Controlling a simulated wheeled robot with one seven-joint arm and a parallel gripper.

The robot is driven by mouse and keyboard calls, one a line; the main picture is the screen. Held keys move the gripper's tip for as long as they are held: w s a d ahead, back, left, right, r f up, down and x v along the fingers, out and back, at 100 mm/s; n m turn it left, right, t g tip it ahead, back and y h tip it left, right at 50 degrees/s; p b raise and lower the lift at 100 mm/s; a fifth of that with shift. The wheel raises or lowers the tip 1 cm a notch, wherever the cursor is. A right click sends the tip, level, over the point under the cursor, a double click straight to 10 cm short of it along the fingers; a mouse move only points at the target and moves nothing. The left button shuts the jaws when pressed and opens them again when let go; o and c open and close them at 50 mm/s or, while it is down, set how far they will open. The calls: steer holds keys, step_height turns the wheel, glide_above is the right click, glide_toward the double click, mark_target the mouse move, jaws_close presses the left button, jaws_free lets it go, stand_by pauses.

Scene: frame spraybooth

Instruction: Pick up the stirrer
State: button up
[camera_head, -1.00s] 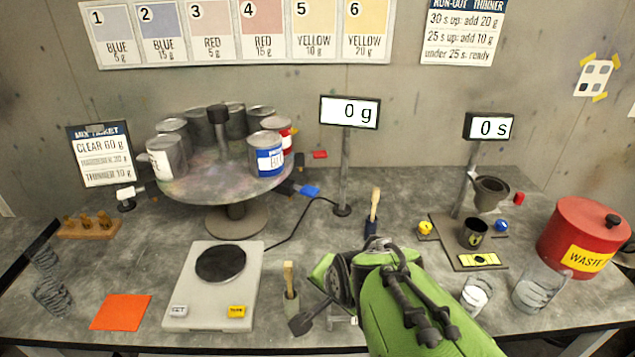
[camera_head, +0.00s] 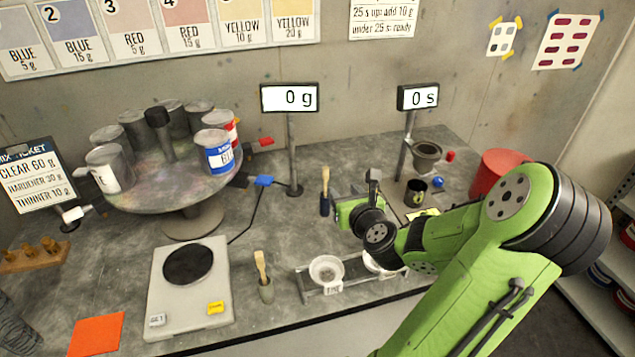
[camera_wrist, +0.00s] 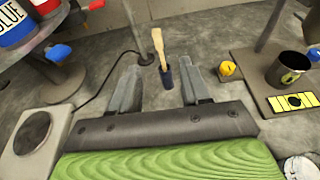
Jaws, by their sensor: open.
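A scale (camera_head: 190,290) and a round can stand (camera_head: 165,190) are on the left. A rack with white funnels (camera_head: 327,270) is near the front edge. A dark cup (camera_head: 416,191) and red waste bin (camera_head: 497,172) are on the right. A display post (camera_head: 292,155) rises behind the stick.

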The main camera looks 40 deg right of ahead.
mark_target(327, 175)
steer(key=p+x, duration=0.3)
steer(key=x, duration=1.3)
steer(key=shift+a+f+p, duration=0.1)
steer(key=shift+a+p, duration=0.05)
steer(key=shift+p, duration=0.15)
steer(key=shift+s, duration=0.1)
steer(key=shift+c, duration=0.2)
jaws_close()
